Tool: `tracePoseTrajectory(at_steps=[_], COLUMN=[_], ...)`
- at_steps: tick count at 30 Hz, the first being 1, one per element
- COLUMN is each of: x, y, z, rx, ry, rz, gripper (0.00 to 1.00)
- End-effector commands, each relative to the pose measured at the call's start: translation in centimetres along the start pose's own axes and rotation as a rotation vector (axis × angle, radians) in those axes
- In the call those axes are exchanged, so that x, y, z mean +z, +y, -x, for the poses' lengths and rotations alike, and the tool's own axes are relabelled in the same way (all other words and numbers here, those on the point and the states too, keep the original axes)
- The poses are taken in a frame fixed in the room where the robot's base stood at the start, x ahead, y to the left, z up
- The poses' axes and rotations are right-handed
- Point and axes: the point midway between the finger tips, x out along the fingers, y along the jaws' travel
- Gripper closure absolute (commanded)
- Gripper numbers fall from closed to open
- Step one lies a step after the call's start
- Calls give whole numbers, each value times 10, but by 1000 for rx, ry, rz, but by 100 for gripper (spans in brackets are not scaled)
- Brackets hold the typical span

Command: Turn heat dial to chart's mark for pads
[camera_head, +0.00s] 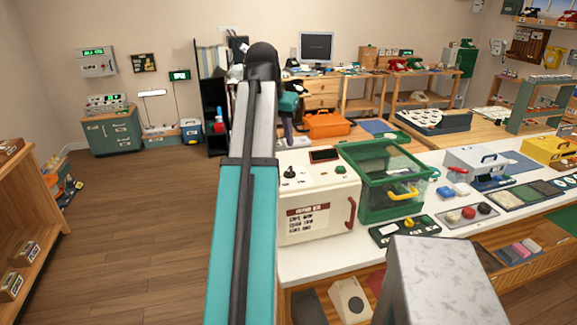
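A white box (325,202) stands at the front left of the white counter. A black dial (291,173) sits on its top at the left, with small marks around it too small to read. A chart (308,219) with a dark red header and several lines of text is on its front; the lines are too small to read. A red handle (350,213) is at the front right. My teal and grey arm rises in front of the box's left side. The end of my arm, with my gripper (286,132), shows small and dark above and behind the dial, apart from it; its fingers are unclear.
A green-framed clear bin (375,200) stands close to the right of the box. A dark panel (402,229) lies in front of the bin. A tray with red, black and white pads (467,215) lies farther right. An orange toolbox (327,124) is behind. The wooden floor at left is clear.

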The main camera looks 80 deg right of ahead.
Motion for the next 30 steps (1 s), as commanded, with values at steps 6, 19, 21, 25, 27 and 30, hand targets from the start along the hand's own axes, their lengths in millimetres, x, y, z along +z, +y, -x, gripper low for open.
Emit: tracePoseTrajectory(at_steps=[6,19,21,25,27,30], x=[0,1,1,1,1,1], y=[0,0,0,0,0,0], z=[-2,-31,-39,-52,-59,-70], rx=[0,0,0,0,0,0], ry=[-1,-3,-2,-2,-2,-2], rz=[1,1,1,1,1,1], gripper=[70,70,70,70,70,70])
